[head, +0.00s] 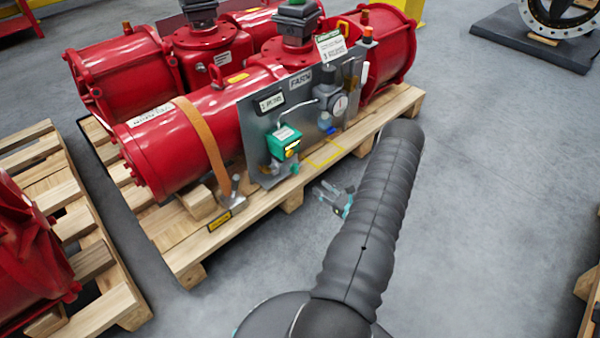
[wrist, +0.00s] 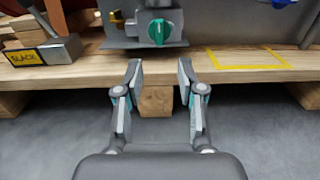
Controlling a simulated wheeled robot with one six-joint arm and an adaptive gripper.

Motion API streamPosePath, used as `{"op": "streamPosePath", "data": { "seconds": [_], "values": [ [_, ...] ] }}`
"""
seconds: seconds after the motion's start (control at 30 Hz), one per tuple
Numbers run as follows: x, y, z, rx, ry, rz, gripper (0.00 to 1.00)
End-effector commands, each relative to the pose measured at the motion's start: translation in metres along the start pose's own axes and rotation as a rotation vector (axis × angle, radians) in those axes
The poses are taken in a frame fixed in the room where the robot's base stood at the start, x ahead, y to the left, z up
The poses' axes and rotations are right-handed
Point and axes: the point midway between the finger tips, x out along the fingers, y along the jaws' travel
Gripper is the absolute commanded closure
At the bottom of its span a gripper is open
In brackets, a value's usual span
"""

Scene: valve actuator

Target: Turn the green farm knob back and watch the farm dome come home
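A green round knob (wrist: 160,31) with a pale mark at its top sits on the front of a grey block in the wrist view. In the head view a green-faced unit (head: 284,137) is fixed to the grey panel (head: 255,125); I cannot clearly make out the knob there. My gripper (wrist: 160,76) is open and empty, its fingers below and in front of the knob, apart from it. In the head view my gripper (head: 336,194) is small, right of the unit, beside the pallet. Dark tops (head: 297,12) stand on the red actuators; I cannot tell which is the farm dome.
Red actuators (head: 190,145) lie on a wooden pallet (head: 300,180), whose edge also crosses the wrist view (wrist: 250,68). A gauge (head: 340,103) is on the panel.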

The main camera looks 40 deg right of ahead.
Motion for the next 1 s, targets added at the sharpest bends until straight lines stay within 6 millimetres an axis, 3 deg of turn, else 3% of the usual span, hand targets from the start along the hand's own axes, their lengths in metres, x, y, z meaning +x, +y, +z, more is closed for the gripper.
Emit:
{"op": "streamPosePath", "data": {
  "seconds": [0.5, 0.7, 1.0],
  "values": [
    [0.093, 0.002, 0.0, -0.002, 0.0, 0.004, 0.61],
    [0.112, 0.001, 0.0, -0.001, 0.0, 0.003, 0.61],
    [0.117, 0.001, 0.0, 0.0, 0.001, 0.003, 0.61]
  ]
}}
